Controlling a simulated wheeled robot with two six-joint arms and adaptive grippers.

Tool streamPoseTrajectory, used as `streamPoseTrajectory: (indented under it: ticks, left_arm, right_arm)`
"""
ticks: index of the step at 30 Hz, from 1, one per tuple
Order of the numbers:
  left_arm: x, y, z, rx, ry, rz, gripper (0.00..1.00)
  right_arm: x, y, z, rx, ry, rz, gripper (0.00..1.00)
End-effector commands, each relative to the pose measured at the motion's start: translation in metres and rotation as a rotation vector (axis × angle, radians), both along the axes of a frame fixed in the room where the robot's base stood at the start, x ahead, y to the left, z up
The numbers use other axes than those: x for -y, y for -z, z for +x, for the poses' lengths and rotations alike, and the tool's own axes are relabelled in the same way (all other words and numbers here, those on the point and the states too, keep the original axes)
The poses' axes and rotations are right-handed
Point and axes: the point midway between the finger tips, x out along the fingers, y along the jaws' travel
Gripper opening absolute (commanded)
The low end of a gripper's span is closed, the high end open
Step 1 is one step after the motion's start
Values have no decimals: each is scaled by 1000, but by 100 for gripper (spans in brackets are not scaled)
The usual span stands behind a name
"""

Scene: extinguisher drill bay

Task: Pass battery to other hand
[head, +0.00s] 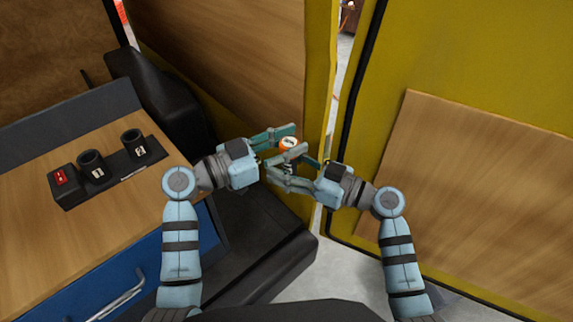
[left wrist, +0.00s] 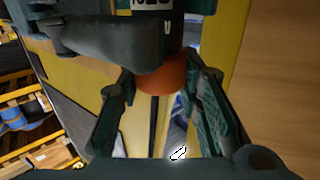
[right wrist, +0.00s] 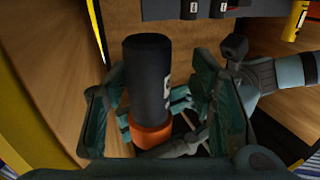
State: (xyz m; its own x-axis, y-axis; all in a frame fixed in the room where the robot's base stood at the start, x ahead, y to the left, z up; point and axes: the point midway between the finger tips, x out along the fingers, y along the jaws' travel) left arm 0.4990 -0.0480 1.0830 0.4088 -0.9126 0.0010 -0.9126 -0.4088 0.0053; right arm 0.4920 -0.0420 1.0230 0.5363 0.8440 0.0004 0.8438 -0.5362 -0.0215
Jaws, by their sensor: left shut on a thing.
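The left wrist view shows the orange band (left wrist: 163,76) between the left fingers. My right gripper (head: 287,169) is lower, with its fingers spread around the battery's dark body. In the right wrist view the dark body (right wrist: 148,80) stands between the open right fingers (right wrist: 160,95), with gaps on both sides. The battery's lower part is partly hidden in the head view.
A wooden-topped cabinet (head: 45,240) with a blue drawer stands at the left. It carries a black holder (head: 135,168) with two round cups and a box with a red switch (head: 62,178). Yellow-framed wooden panels (head: 480,180) stand behind and at the right, close beyond the grippers.

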Motion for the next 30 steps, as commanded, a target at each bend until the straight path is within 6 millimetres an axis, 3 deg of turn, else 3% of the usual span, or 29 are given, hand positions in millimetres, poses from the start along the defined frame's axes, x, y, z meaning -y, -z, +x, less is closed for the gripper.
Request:
streamPoseTrajectory:
  ticks: [1,9,11,12,15,25,30]
  left_arm:
    - [0,0,0,0,0,-1,0]
    - [0,0,0,1,-1,0,0]
    - [0,0,1,1,-2,0,0]
    - [0,0,1,1,-2,0,39]
    - [0,0,0,1,-2,0,55]
    - [-2,0,0,1,-1,0,56]
    - [-27,1,-11,1,-3,5,56]
  right_arm:
    - [0,0,0,0,0,0,40]
    - [0,0,-1,0,-2,1,0]
    - [0,0,-1,0,-3,1,0]
    - [-1,-1,-1,1,-4,2,0]
    - [0,-1,-1,1,-4,2,0]
    - [0,0,0,1,-1,1,0]
    - [0,0,0,1,0,1,0]
